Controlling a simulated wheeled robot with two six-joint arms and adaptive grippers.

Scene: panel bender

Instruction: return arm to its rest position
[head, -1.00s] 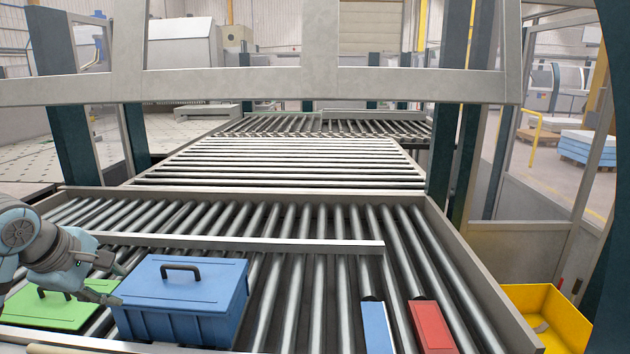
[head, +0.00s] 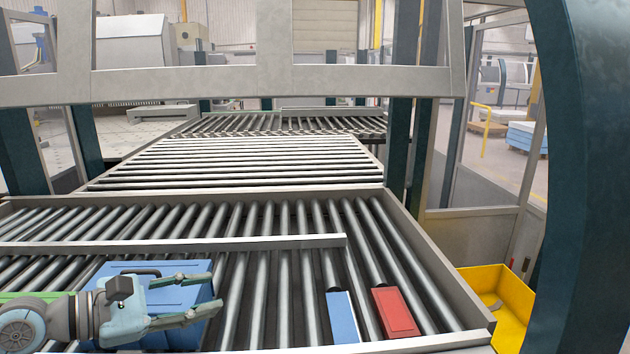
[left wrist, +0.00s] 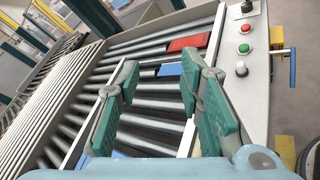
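My left gripper (head: 198,296) reaches in from the lower left of the head view, in front of the blue lidded box (head: 110,271) on the roller conveyor, and hides part of it. Its two fingers are spread apart with nothing between them. In the left wrist view the open fingers (left wrist: 160,100) point over the rollers, with the red block (left wrist: 188,43) and the blue block (left wrist: 168,70) beyond them. My right gripper is not in view.
A blue block (head: 343,318) and a red block (head: 396,312) lie on the rollers to the right. A metal rail (head: 200,245) crosses the conveyor. A yellow bin (head: 505,300) stands beyond the right edge. A control panel with buttons (left wrist: 244,48) shows in the left wrist view.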

